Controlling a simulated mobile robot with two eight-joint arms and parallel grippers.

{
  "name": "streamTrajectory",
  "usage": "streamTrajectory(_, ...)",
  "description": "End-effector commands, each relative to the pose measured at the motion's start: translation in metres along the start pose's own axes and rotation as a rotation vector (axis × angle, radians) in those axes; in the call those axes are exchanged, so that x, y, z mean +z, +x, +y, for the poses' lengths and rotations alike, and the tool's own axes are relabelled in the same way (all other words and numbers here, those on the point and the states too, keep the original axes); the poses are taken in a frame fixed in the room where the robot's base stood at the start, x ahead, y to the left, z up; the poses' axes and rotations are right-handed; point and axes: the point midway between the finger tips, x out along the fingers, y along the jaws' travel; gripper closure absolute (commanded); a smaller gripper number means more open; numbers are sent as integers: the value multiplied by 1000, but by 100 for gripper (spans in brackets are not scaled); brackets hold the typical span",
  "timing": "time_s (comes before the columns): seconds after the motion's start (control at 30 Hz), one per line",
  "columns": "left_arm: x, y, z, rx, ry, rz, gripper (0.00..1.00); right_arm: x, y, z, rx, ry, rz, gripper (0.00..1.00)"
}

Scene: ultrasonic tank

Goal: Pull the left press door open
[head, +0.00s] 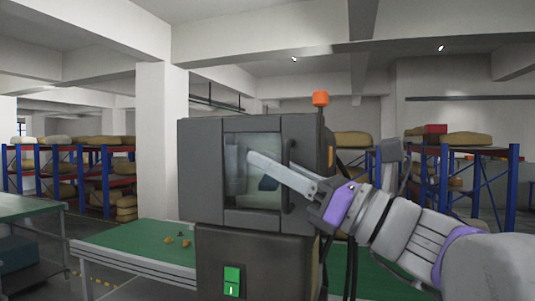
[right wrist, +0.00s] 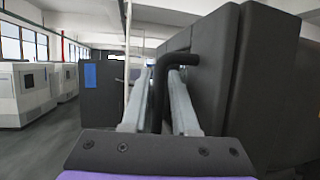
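The press (head: 205,165) is a dark grey cabinet in the middle of the head view. Its door (head: 240,219) has a dark frame around a glass window and looks closed. A dark vertical bar handle (head: 291,157) is on the door's right side. It also shows as a bent black bar handle (right wrist: 159,95) in the right wrist view. My right gripper (head: 260,165) reaches across the door from the right. In the right wrist view its two pale fingers (right wrist: 160,85) lie on either side of the handle; whether they press on it is unclear. My left gripper is not in view.
An orange lamp (head: 320,98) tops the press, and a green switch (head: 232,281) is on its lower front. A green-topped table (head: 130,243) stands left of it. Blue-post shelves hold beige sacks behind. The right wrist view shows white machines (right wrist: 22,93) and open floor at left.

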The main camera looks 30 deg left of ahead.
Motion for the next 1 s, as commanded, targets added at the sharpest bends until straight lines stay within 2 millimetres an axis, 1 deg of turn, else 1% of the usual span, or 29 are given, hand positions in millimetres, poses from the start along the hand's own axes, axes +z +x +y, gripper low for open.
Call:
streamTrajectory(0.1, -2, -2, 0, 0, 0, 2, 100, 0, 7, 1, 2, 0, 0, 73)
streamTrajectory(0.37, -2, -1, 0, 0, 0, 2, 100, -1, 8, 0, 0, -1, 0, 73)
streamTrajectory(0.4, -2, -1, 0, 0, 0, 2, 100, -1, 8, 0, 0, -1, 0, 76)
streamTrajectory(0.47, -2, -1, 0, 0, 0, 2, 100, -1, 8, 0, 0, -1, 0, 87)
streamTrajectory(0.53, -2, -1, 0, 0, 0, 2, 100, -1, 7, 0, 0, -1, 0, 100)
streamTrajectory(1.0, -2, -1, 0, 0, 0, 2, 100, -1, 7, 0, 0, -1, 1, 100)
